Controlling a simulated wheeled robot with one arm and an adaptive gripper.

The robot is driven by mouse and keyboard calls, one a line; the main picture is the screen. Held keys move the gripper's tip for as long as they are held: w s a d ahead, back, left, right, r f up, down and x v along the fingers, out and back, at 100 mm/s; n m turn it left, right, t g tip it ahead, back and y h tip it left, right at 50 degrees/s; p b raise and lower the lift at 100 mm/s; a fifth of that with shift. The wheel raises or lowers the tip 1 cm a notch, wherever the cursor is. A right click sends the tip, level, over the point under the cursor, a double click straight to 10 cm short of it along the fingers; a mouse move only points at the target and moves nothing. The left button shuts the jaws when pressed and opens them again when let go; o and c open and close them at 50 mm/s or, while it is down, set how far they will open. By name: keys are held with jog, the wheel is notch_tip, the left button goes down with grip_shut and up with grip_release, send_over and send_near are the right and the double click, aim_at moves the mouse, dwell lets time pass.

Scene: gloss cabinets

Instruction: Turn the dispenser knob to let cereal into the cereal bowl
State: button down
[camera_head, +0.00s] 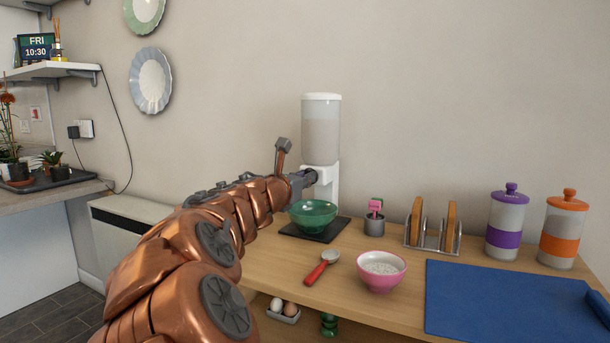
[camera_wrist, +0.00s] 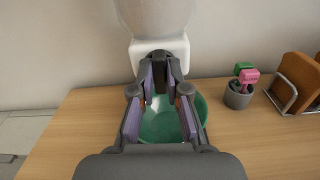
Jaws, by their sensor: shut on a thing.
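The cereal dispenser (camera_head: 321,130) stands against the wall, with a clear, pale-filled hopper under a white lid and a white base. Its dark knob (camera_wrist: 160,72) is on the front of the base, between my fingertips. My gripper (camera_head: 301,180) is shut on the knob; the fingers reach it from the front left in the head view. The green cereal bowl (camera_head: 314,218) sits below on a dark mat (camera_head: 324,236), under my fingers in the wrist view. My fingers hide part of the bowl's inside, and I cannot tell whether it holds cereal.
To the right stand a grey pot (camera_head: 374,225), a toast rack (camera_head: 432,240), and purple (camera_head: 505,222) and orange (camera_head: 562,230) canisters. A pink bowl (camera_head: 382,275), a red-handled scoop (camera_head: 321,268) and a blue mat (camera_head: 500,305) lie nearer the front.

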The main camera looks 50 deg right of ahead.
jog(key=m+b, duration=0.1)
jog(key=m, duration=0.6)
jog(key=m+b, duration=0.2)
jog(key=m, duration=0.6)
jog(key=f+m+b, duration=0.1)
jog(key=m+b, duration=0.1)
jog(key=m, duration=0.5)
jog(key=shift+s+m, duration=0.15)
jog(key=shift+m, duration=0.25)
jog(key=shift+r+m, duration=0.1)
jog(key=shift+m, duration=0.2)
jog(key=c, duration=1.2)
grip_release()
jog(key=shift+o, duration=0.2)
